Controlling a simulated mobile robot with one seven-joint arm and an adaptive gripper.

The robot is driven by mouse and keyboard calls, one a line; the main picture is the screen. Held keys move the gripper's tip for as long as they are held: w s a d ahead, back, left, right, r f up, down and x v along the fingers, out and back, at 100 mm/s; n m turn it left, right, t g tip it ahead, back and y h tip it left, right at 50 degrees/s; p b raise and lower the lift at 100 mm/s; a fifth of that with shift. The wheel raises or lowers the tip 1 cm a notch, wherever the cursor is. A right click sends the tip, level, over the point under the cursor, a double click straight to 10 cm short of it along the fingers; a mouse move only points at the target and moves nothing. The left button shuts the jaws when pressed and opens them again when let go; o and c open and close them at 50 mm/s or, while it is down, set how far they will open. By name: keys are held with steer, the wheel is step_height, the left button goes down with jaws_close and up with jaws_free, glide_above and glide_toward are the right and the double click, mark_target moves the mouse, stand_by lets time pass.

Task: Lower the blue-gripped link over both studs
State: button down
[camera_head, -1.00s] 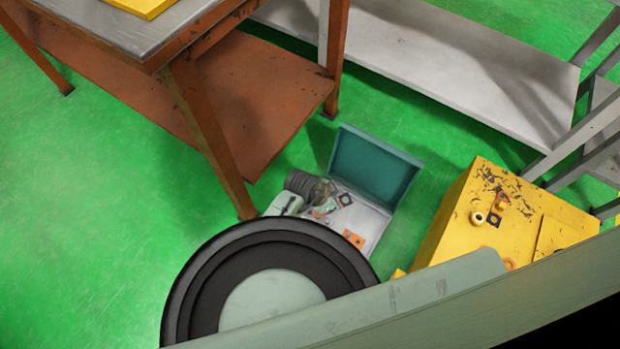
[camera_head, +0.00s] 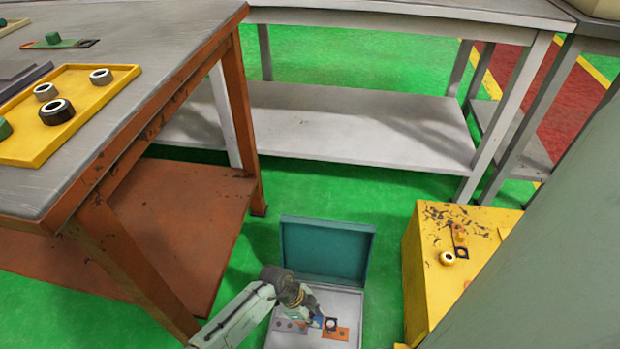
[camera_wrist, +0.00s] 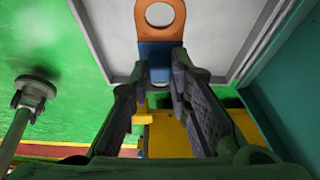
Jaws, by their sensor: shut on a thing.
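My gripper (camera_head: 311,308) reaches down over an open pale case with a teal lid on the floor. In the wrist view, its two fingers (camera_wrist: 157,88) close on the blue grip (camera_wrist: 158,52) of a link. The link's orange end (camera_wrist: 161,17), with a round hole, points away from the fingers over the pale case floor. In the head view the blue grip (camera_head: 317,321) is a small patch at the fingertips. Beside it an orange piece (camera_head: 342,333) and a pale round part are in the case. I cannot make out the studs, or the link's height above anything.
The teal lid (camera_head: 326,250) stands open behind the case. A yellow box (camera_head: 428,275) with rings on it stands to the right. A table with a yellow tray (camera_head: 85,112) and a green-gripped link (camera_head: 53,39) is on the left. A grey bench (camera_head: 350,125) stands behind.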

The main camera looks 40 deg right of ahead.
steer(key=shift+f+b, duration=2.1)
steer(key=shift+f, duration=0.6)
steer(key=shift+f, duration=0.15)
steer(key=shift+f+b, duration=0.45)
steer(key=shift+b, duration=0.15)
steer(key=shift+f+b, duration=0.55)
steer(key=c, duration=1.4)
jaws_free()
step_height(320, 180, up, 7)
steer(key=p, duration=0.5)
steer(key=shift+p, duration=0.35)
steer(key=shift+r, duration=0.1)
